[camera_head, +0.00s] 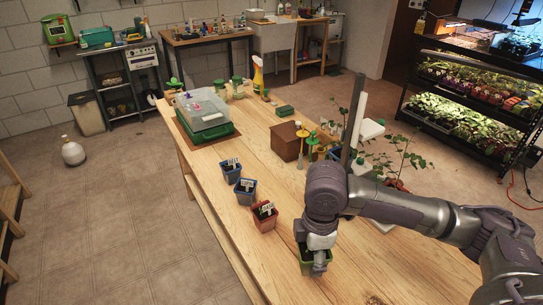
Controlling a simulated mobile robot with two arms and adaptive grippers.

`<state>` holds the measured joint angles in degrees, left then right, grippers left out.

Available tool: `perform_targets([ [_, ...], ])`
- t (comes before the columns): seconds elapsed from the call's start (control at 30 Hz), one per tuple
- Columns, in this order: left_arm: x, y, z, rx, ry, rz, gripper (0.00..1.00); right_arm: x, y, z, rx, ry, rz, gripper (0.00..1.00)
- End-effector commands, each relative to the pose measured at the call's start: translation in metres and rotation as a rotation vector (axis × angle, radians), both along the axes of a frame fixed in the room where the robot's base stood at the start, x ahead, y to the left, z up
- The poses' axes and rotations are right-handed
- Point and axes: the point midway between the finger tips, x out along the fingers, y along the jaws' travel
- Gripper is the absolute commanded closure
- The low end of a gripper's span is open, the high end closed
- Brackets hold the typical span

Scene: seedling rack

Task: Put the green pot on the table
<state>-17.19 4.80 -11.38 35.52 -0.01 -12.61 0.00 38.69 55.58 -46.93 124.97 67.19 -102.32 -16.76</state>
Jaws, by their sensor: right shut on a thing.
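The green pot (305,262) is at the lower middle of the head view, with dark soil showing at its rim. My right gripper (319,258) reaches down over it and is shut on it, the jaws partly hidden by the wrist. The pot is upright and over the wooden table (350,275); I cannot tell whether its base touches the top. A red pot (264,217) with a white label stands just up and left of it. My left gripper is not in view.
Two blue pots (246,190) (231,171) continue the row toward the far end. A clear-lidded green tray (204,115), a brown box (286,142) and a leafy plant (398,160) stand farther back. The front table surface is mostly bare.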

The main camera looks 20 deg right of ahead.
Motion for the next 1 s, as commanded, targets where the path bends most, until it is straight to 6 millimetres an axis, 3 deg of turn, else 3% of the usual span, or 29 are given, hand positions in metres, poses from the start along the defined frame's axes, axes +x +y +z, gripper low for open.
perform_targets([
  [0.2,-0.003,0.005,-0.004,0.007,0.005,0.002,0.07,0.001,-0.017,-0.014,-0.008,-0.004,0.321,0.75],
  [0.43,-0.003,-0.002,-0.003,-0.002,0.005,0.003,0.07,0.010,-0.020,-0.021,-0.007,-0.007,0.434,0.75],
  [0.8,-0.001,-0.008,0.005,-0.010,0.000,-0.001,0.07,0.088,-0.003,-0.068,-0.006,-0.006,0.434,0.75],
  [1.0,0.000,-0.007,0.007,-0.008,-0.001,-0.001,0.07,0.113,0.001,-0.084,-0.008,-0.007,0.434,0.75],
])
